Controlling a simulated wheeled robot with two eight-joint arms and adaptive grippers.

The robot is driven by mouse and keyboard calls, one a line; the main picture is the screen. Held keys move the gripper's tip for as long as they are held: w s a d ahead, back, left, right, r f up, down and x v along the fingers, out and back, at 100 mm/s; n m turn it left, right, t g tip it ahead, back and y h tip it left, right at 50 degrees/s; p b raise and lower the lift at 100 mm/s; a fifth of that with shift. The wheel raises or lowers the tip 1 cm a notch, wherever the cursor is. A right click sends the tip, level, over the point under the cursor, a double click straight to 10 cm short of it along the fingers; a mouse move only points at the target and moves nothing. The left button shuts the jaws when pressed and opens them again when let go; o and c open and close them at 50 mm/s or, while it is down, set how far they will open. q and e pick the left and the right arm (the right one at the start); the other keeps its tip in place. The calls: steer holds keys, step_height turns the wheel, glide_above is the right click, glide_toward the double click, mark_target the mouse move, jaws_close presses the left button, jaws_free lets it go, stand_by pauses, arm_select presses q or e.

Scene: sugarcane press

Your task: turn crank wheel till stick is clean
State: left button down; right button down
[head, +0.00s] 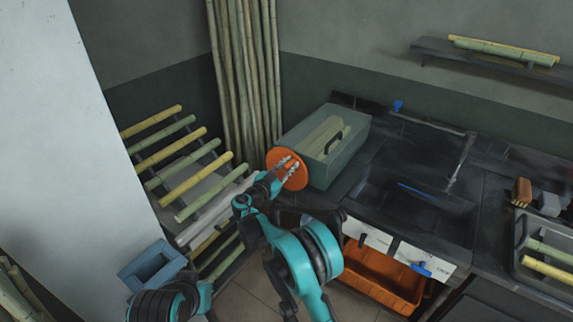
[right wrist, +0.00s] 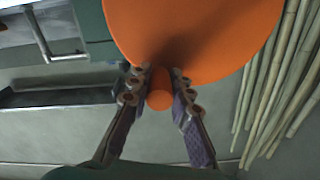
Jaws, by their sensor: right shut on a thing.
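The crank wheel (head: 297,177) is an orange disc on the left end of a green-grey press box (head: 349,155) on the counter. My right gripper (head: 287,166) is at the wheel's face. In the right wrist view, its fingers are closed around a small orange knob (right wrist: 160,99) on the wheel (right wrist: 205,30). Greenish sticks (head: 326,136) show in the top of the box; I cannot tell how clean they are. My left gripper is not in view; only a dark arm part shows at the bottom left.
A rack of yellow and green canes (head: 165,150) stands left of the wheel, near tall poles (head: 246,70). A dark sink (head: 415,200) is right of the box, above an orange crate (head: 380,280). A blue box (head: 152,265) is at lower left.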

steer(key=shift+s+d+f, duration=0.15)
steer(key=shift+d+f, duration=0.05)
steer(key=shift+d, duration=0.05)
stand_by(0.4)
steer(key=c, duration=1.4)
jaws_free()
steer(key=v, duration=1.2)
